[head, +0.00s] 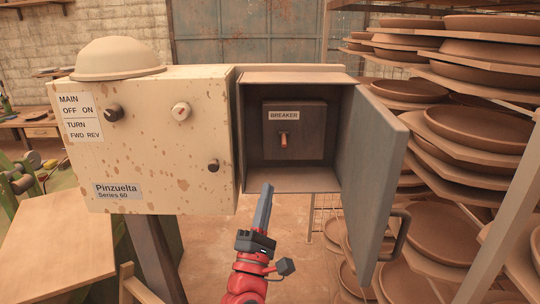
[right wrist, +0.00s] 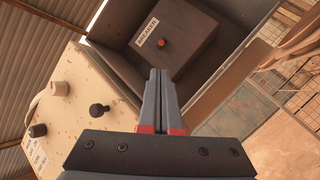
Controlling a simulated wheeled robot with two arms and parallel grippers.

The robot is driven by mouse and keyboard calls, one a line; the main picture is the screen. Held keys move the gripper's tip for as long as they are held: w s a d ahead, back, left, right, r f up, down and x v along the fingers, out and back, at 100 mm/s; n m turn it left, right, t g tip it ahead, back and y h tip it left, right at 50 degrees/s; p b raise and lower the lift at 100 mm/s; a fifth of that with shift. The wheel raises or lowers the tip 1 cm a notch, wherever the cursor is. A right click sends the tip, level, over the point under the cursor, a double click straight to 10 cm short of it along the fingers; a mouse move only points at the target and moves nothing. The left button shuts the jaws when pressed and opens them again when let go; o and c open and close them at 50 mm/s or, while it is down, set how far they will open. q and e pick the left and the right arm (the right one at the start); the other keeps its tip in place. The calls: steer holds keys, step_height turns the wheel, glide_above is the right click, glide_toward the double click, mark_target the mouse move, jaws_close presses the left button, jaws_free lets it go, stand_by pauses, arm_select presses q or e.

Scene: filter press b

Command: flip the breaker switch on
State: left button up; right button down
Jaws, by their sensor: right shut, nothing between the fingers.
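The breaker switch (head: 283,139) is a small orange-red lever on a dark breaker box (head: 312,120), under a "BREAKER" label. It appears to point down. The box sits inside an open grey cabinet (head: 290,78). In the right wrist view the switch (right wrist: 161,43) shows end-on as a red-orange knob, just beyond my fingertips. My right gripper (head: 267,190) is shut and empty, in front of and below the cabinet opening, apart from the switch. It points toward the breaker box in the right wrist view (right wrist: 160,73). My left gripper is not in view.
The cabinet door (head: 373,170) stands open to the right, with a handle (head: 395,235). A cream control box (head: 150,140) with several knobs adjoins the cabinet on the left. Racks of brown plates (head: 470,130) fill the right side.

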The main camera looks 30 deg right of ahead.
mark_target(284, 140)
steer(key=p+x, duration=0.4)
steer(key=x, duration=0.6)
steer(key=shift+w, duration=0.1)
steer(key=shift+w+p, duration=0.1)
steer(key=shift+p, duration=0.2)
